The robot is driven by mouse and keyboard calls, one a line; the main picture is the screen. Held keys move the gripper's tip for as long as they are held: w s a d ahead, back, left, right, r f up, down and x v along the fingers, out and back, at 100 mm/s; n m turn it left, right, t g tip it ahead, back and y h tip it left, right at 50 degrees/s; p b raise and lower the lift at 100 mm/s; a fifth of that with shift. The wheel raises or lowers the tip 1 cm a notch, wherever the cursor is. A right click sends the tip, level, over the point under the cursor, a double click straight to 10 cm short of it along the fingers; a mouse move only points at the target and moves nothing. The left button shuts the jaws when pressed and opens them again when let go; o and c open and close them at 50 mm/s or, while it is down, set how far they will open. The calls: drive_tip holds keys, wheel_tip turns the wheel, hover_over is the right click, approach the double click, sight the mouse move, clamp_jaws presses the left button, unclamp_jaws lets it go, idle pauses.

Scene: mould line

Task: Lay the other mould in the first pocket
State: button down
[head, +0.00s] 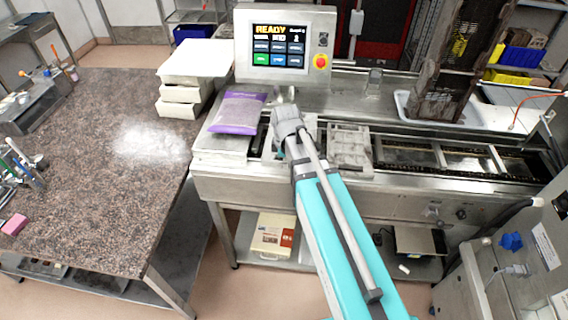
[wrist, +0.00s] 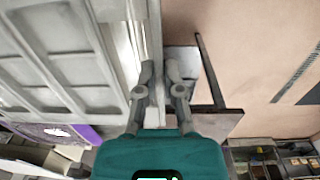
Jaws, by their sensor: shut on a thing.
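One mould (head: 349,147), a pale grey plate with shallow cavities, lies on the line just right of my gripper in the head view. My gripper (head: 287,110) is over the left end of the line, shut on the other mould (head: 311,126), which shows partly beside and behind the wrist. In the wrist view, a large grey plate with rectangular cavities (wrist: 60,68) fills the left side, beside my gripper (wrist: 161,72). The exact contact at the fingertips is hard to make out. The open pockets of the line (head: 404,152) run to the right; my arm hides part of the left end.
A purple bag (head: 237,112) lies left of my gripper. The control panel (head: 285,46) stands behind, reading READY. White stacked trays (head: 183,92) stand at the back left. A granite table (head: 95,125) with white powder lies left. A dark upright rack (head: 448,70) stands back right.

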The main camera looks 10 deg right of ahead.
hover_over(282, 170)
drive_tip(key=shift+f+b, duration=0.45)
drive_tip(key=shift+f, duration=0.05)
idle(0.3)
idle(0.4)
drive_tip(key=shift+f, duration=0.15)
drive_tip(key=shift+s+f+b, duration=0.1)
drive_tip(key=shift+f+b, duration=0.2)
drive_tip(key=shift+b, duration=0.15)
drive_tip(key=shift+f+b, duration=3.45)
drive_tip(key=shift+b, duration=0.05)
